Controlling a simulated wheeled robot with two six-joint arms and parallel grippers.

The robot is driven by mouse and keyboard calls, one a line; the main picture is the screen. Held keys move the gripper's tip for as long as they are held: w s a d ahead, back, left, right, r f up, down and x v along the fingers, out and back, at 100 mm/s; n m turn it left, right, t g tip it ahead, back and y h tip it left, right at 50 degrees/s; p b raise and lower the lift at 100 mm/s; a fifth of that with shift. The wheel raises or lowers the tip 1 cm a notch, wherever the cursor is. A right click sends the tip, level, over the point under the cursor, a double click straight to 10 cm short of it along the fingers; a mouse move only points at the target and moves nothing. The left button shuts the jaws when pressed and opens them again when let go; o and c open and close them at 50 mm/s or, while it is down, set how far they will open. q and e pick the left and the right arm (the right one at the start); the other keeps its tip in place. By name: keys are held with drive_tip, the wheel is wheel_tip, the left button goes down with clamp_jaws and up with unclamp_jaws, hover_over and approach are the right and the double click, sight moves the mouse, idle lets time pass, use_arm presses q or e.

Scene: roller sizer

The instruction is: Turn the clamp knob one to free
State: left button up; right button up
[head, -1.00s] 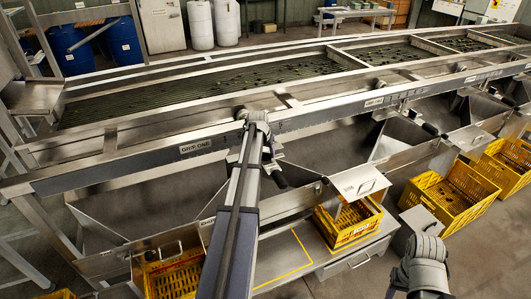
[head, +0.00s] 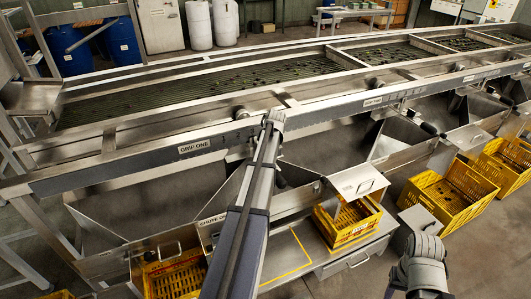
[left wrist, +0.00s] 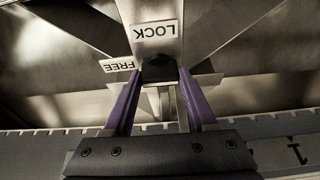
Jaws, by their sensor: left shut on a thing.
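The clamp knob (left wrist: 158,70) is a small black piece between the purple fingers of my left gripper (left wrist: 160,77) in the left wrist view. The fingers are shut on it. A white LOCK label (left wrist: 155,30) stands just above the knob, and a FREE label (left wrist: 120,65) sits to its left. In the head view my left gripper (head: 274,118) is at the long front rail, right of the GRIP ONE label (head: 195,146); the knob is hidden there. My right gripper (head: 425,246) hangs at lower right, away from the machine; its fingers cannot be made out.
The front rail (head: 130,165) runs across the sizer, with a notched scale (left wrist: 265,150) in the wrist view. Steel chutes (head: 140,205) lie below the rail. Yellow crates (head: 455,198) stand under and beside them.

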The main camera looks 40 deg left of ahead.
use_arm(q)
drive_tip(key=shift+n, duration=0.3)
drive_tip(key=o, duration=1.4)
drive_tip(key=shift+c, duration=0.2)
drive_tip(key=p+v, duration=0.7)
drive_tip(key=shift+d+r, duration=0.2)
drive_tip(key=shift+r, duration=0.15)
